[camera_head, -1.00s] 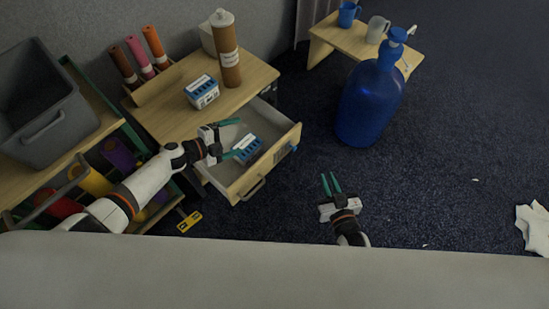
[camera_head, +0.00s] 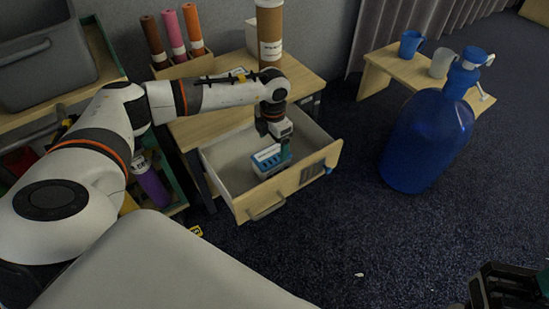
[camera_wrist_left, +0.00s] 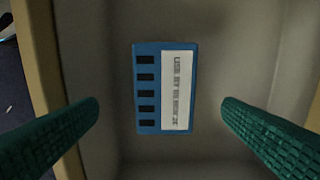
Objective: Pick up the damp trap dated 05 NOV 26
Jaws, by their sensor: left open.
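A blue damp trap with a white label (camera_head: 268,161) lies in the open drawer. It also shows in the left wrist view (camera_wrist_left: 147,87). Its label seems to end in "NOV 26", but the day digits are too blurred to read surely. My left gripper (camera_head: 277,144) points down over this trap. In the left wrist view its green fingers stand open on either side, apart from the trap. A second trap on the cabinet top is mostly hidden by my left arm; only a pale part (camera_head: 237,72) shows. My right gripper (camera_head: 508,287) is partly in view at the bottom right corner.
The drawer (camera_head: 224,161) has raised walls around the trap. A brown cartridge (camera_head: 270,35) and several coloured rolls (camera_head: 173,32) stand on the cabinet. A large blue bottle (camera_head: 428,140) stands on the carpet at right, before a small table (camera_head: 391,68) with mugs.

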